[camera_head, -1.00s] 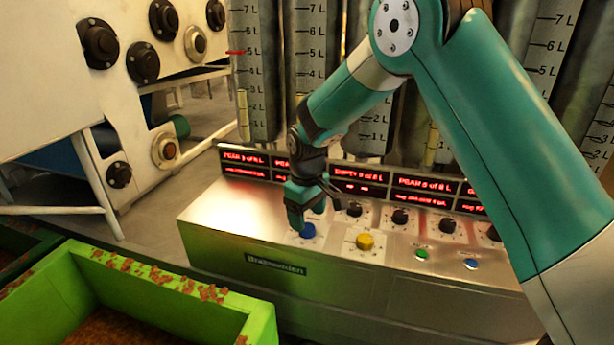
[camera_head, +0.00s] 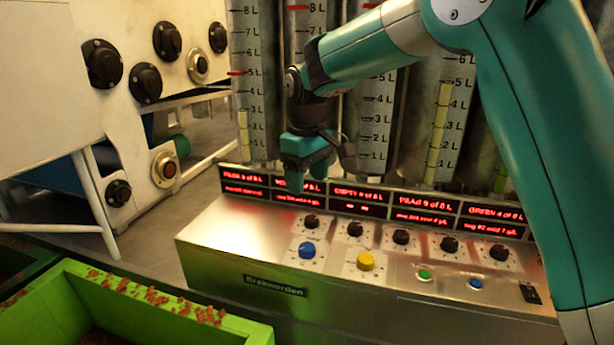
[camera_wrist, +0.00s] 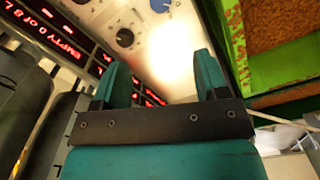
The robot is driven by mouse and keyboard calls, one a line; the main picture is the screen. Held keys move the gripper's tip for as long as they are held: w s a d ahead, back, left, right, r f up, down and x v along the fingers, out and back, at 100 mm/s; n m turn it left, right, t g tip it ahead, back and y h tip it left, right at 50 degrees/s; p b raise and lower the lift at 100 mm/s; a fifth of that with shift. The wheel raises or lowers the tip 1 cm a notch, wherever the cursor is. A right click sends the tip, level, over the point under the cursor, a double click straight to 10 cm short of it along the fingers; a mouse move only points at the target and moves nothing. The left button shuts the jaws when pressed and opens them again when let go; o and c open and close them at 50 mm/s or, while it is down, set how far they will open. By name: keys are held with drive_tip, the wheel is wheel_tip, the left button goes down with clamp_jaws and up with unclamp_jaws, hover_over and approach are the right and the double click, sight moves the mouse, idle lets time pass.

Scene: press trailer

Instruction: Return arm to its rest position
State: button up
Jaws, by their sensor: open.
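My teal gripper (camera_head: 306,180) is raised above the left part of the metal control panel (camera_head: 222,238), in front of the measuring cylinders. It points down and touches nothing. In the wrist view its two fingers (camera_wrist: 158,82) stand apart with nothing between them. My teal arm spans the upper right of the head view. Below the gripper, the panel holds a blue knob (camera_head: 307,250), a yellow knob (camera_head: 365,261) and a row of black knobs (camera_head: 354,229).
Red-lit displays (camera_head: 358,195) line the panel's back, with tall graduated cylinders (camera_head: 258,100) behind. A bright green bin (camera_head: 262,335) stands at front left. A white machine (camera_head: 60,60) with black round fittings is at upper left. Open floor shows between machine and panel.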

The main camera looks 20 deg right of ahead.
drive_tip(key=s+a+r+y, duration=0.1)
drive_tip(key=s+a+y, duration=0.1)
drive_tip(key=s, duration=1.3)
drive_tip(key=s+a+y, duration=0.2)
drive_tip(key=s, duration=1.4)
drive_tip(key=shift+a+r+n, duration=0.3)
drive_tip(key=shift+r, duration=0.05)
